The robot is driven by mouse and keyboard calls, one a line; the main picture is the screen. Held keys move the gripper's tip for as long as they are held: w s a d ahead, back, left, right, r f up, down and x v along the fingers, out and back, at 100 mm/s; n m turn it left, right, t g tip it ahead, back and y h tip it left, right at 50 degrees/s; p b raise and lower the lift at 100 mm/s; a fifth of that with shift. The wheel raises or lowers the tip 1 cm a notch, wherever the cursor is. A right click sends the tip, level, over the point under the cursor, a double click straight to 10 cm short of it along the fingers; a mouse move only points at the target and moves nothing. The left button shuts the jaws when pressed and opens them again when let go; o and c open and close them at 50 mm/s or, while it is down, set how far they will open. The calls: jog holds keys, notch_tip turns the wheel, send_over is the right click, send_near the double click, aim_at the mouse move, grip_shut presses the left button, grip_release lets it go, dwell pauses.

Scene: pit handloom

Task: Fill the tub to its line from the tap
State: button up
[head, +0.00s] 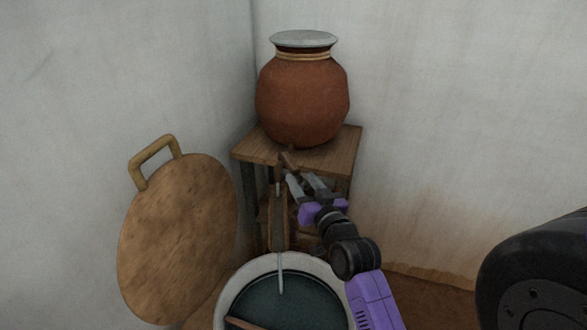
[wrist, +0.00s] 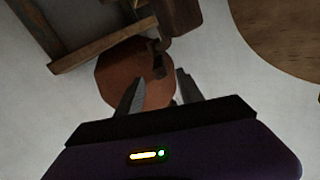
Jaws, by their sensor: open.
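The tub (head: 232,287) is round and pale-rimmed, cut off by the bottom of the head view, with dark water (head: 300,300) inside. I cannot make out its line. A clay pot (head: 303,100) stands on a wooden stand; it also shows in the wrist view (wrist: 115,78). The small dark tap (head: 288,160) is low on the pot's front and shows in the wrist view (wrist: 158,58). A thin pale stream (head: 281,272) drops into the tub below a wooden chute (head: 279,220). My gripper (head: 299,176) is open and empty, its fingertips close to the tap; contact is unclear.
The wooden stand (head: 325,150) fills the corner between pale walls. A round wooden lid (head: 180,235) with a handle leans at left, beside the tub. A wooden piece (head: 243,324) crosses the tub's near side. A metal cover (head: 303,38) sits on the pot.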

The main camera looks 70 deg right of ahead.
aim_at(297, 173)
jog(key=p+x, duration=0.1)
jog(key=x, duration=0.5)
jog(key=shift+w+d, duration=0.15)
jog(key=shift+d, duration=0.05)
grip_shut()
jog(key=shift+f, duration=0.1)
dwell(1.1)
